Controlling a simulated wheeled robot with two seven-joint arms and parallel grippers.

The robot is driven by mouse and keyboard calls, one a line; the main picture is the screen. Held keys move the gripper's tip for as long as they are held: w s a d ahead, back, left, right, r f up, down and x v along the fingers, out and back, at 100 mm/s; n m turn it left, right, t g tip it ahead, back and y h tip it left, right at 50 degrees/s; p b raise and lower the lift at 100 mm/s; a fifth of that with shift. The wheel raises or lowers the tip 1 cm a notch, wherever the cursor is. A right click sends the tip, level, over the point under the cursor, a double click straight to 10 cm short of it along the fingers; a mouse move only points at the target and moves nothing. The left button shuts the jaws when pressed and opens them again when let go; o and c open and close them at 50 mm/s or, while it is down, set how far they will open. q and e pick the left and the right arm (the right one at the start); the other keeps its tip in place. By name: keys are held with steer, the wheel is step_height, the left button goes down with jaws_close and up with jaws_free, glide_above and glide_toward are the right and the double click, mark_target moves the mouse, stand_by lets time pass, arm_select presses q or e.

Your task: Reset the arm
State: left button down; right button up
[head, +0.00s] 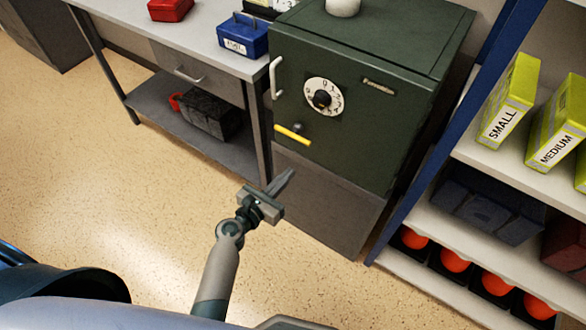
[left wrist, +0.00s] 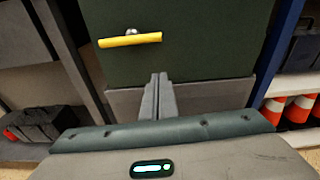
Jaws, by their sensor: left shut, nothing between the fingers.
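My left gripper (head: 284,181) is raised in front of the lower part of a dark green safe (head: 350,120). Its fingers are shut with nothing between them. In the left wrist view the shut fingers (left wrist: 158,95) point toward the safe's base, below a yellow handle (left wrist: 130,39). The same yellow handle (head: 292,134) shows in the head view, below a white dial (head: 324,97), and the gripper is apart from it. The safe door looks closed. My right gripper is not in view.
A grey desk (head: 190,30) stands left of the safe, with a blue box (head: 243,36) on top and a black toolbox (head: 208,113) on its lower shelf. A blue-framed shelf at right holds yellow boxes (head: 508,100) and orange cones (head: 455,260). The floor (head: 100,190) at left is clear.

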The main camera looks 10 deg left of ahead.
arm_select(q)
steer(key=shift+s+a+r, duration=0.1)
steer(key=shift+s, duration=0.2)
stand_by(0.4)
steer(key=s+f+m+g+y, duration=0.1)
steer(key=s+f+m+g, duration=0.1)
steer(key=s+f+m, duration=0.55)
steer(key=s+f+m+g+y, duration=0.15)
steer(key=f+m, duration=0.25)
steer(key=f, duration=0.6)
steer(key=s+f+m+g, duration=0.3)
steer(key=s+f+m, duration=0.2)
steer(key=f, duration=0.4)
steer(key=s+a+f+m+g+y, duration=0.1)
steer(key=s+a+f+m, duration=0.1)
steer(key=s+f+m, duration=0.4)
steer(key=s+a+f+m+g, duration=0.2)
steer(key=s+f+m, duration=0.5)
steer(key=s+m, duration=0.5)
steer(key=shift+s+f+m+y, duration=0.3)
steer(key=shift+s+m+y, duration=0.05)
steer(key=shift+s, duration=0.65)
steer(key=shift+g, duration=0.25)
